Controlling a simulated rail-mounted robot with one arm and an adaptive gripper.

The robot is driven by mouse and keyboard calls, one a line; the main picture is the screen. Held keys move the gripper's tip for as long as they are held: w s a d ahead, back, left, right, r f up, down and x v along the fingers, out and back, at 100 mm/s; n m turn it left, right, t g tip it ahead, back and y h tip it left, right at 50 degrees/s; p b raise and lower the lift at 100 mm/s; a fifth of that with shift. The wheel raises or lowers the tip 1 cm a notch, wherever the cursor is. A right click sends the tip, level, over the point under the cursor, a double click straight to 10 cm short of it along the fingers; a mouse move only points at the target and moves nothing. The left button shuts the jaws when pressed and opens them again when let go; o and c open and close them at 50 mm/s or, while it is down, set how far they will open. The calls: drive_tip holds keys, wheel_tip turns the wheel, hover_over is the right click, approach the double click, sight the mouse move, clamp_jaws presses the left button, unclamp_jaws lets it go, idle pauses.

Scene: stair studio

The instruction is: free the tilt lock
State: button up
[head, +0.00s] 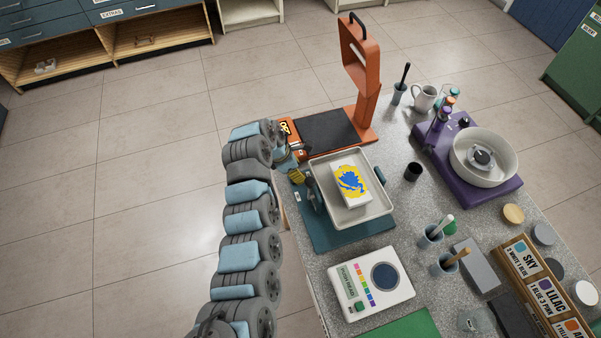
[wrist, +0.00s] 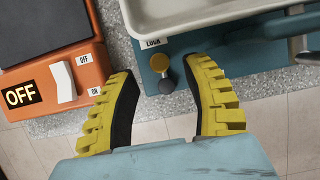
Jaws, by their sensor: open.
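The tilt lock is a small lever with a round dark knob (wrist: 166,86) and a brass-coloured ball (wrist: 159,63), beside a label reading LOCK (wrist: 153,43). It sits on the teal base (wrist: 240,57) of the tray stand, whose base also shows in the head view (head: 325,232). My gripper (wrist: 168,98) is open in the wrist view, its yellow fingers on either side of the knob. I cannot tell whether they touch it. In the head view my gripper (head: 291,167) is at the stand's left edge, and the lock is hidden there.
A pale tray (head: 379,207) on the stand holds a white block with yellow and blue paint (head: 351,184). An orange device (wrist: 50,87) with an ON/OFF rocker switch (wrist: 63,81) is close to my left finger. A white colour-reader device (head: 370,284) stands nearer.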

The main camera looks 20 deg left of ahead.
drive_tip(key=shift+x, duration=1.35)
clamp_jaws()
